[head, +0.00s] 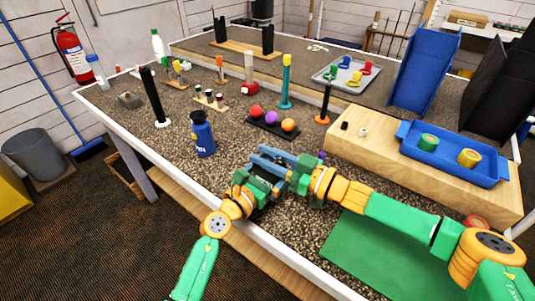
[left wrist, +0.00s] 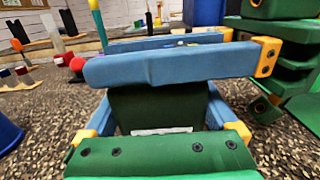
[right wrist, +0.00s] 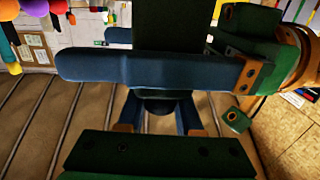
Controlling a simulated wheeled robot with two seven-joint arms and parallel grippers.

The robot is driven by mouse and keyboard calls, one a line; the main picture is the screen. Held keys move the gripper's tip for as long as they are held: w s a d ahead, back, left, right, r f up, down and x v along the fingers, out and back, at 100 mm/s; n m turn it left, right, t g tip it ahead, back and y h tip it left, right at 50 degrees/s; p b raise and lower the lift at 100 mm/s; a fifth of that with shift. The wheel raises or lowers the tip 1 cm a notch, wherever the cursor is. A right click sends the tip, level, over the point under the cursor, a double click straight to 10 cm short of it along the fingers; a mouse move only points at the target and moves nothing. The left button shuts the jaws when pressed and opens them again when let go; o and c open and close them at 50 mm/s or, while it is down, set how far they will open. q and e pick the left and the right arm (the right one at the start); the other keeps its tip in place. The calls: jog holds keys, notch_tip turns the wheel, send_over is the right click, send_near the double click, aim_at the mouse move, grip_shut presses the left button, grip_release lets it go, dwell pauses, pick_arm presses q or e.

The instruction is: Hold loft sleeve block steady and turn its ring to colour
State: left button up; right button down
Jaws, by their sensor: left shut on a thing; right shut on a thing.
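My left gripper (head: 266,170) and my right gripper (head: 290,168) meet close together above the front part of the table. The loft sleeve block is mostly hidden by the jaws in the head view. In the left wrist view a dark green block (left wrist: 155,105) with a white label shows between the blue fingers, and the left gripper is shut on it. In the right wrist view a dark rounded part (right wrist: 164,106), likely the ring end, shows between the fingers of the right gripper, which is shut. The ring's colour marks cannot be made out.
A blue bottle (head: 202,135) stands left of the grippers. A black tray (head: 258,130) of coloured balls lies behind them. A wooden riser (head: 375,155) with a blue tray (head: 409,156) is at the right. A green mat (head: 370,255) lies at the front right.

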pick_arm(q)
jog(key=shift+d, duration=0.15)
pick_arm(e)
jog(key=shift+r+n+g+y, duration=0.1)
jog(key=shift+n+g+y, duration=0.45)
jog(key=shift+g, duration=0.35)
jog(key=shift+s+n+g, duration=0.1)
jog(key=shift+n+g, duration=0.25)
jog(key=shift+g, duration=0.05)
jog(key=c, duration=0.6)
grip_release()
jog(key=shift+o, duration=0.2)
jog(key=shift+s, duration=0.1)
jog(key=v, duration=1.2)
jog(key=shift+f, duration=0.25)
